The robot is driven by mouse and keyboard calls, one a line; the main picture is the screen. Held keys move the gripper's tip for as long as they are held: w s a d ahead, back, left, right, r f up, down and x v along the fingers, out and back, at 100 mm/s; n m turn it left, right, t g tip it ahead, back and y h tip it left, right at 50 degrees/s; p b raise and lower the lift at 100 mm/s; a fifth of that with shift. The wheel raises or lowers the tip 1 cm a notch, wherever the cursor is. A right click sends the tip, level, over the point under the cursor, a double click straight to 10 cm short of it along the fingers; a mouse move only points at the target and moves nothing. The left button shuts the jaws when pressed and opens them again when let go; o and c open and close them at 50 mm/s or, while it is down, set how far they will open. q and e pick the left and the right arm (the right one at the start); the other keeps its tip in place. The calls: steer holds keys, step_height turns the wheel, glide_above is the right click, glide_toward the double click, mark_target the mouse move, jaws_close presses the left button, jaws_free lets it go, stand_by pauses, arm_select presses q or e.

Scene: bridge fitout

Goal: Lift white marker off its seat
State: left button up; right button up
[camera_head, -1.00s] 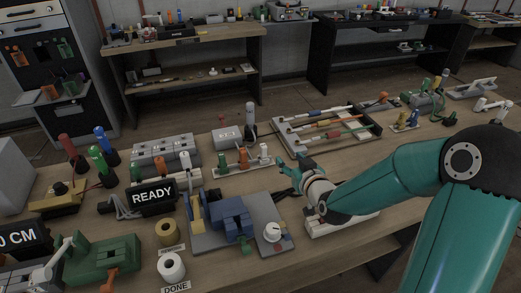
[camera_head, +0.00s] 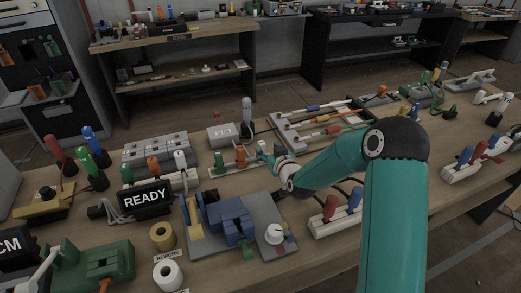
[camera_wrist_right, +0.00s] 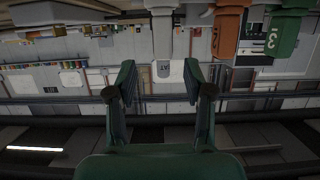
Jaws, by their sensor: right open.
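The white marker (camera_head: 262,147) stands upright at the right end of a pale rack (camera_head: 228,170), beside an orange marker (camera_head: 241,154) and a green one (camera_head: 219,162). My right gripper (camera_head: 268,156) is at the white marker's side and partly covers it in the head view. In the wrist view, which is upside down, the white marker (camera_wrist_right: 162,30) hangs from the top edge, lined up with the gap between the open fingers (camera_wrist_right: 160,82). Whether the fingers touch it I cannot tell. My left gripper is not in view.
A blue vise (camera_head: 230,220) on a grey plate stands in front. A grey box (camera_head: 223,134) and a tray of rods (camera_head: 318,125) lie behind. A white rack with red and blue handles (camera_head: 335,217) sits under my right arm. A READY sign (camera_head: 146,197) stands left.

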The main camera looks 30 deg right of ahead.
mark_target(263, 147)
steer(key=shift+p+x, duration=1.1)
steer(key=shift+x, duration=1.85)
steer(key=shift+a+f, duration=0.2)
jaws_close()
